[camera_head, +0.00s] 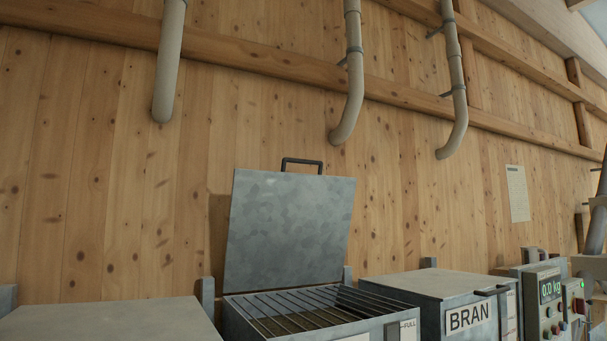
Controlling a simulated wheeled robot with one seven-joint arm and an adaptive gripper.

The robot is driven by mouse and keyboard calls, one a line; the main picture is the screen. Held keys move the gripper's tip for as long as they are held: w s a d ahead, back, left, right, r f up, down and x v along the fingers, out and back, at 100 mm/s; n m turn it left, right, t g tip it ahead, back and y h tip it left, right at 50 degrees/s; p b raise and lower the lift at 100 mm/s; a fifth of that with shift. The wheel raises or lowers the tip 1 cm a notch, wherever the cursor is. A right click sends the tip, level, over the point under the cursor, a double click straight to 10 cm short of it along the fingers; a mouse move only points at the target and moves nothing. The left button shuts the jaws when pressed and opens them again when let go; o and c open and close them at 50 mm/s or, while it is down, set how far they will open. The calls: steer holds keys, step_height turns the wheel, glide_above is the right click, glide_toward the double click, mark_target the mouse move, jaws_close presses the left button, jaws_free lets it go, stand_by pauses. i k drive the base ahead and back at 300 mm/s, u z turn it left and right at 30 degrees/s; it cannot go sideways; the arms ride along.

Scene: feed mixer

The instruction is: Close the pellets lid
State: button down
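A grey metal lid (290,232) stands raised, nearly upright, at the back of the middle bin (382,326). Its black handle (302,162) is at the top edge. The bin's mouth is open and a bar grate (300,308) shows across it. The bin's name label is cut off by the lower picture edge, so I cannot read whether it says pellets. It is the only lid I see open. My gripper is not in view.
A closed bin (110,322) stands to the left. A closed bin marked BRAN (440,288) stands to the right, with a control box (548,292) reading 0.0 kg beyond. Beige pipes (350,80) hang from the wooden wall above, clear of the lid.

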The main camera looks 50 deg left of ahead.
mark_target(286, 230)
steer(key=u, duration=0.7)
steer(key=i, duration=0.6)
steer(key=u, duration=0.75)
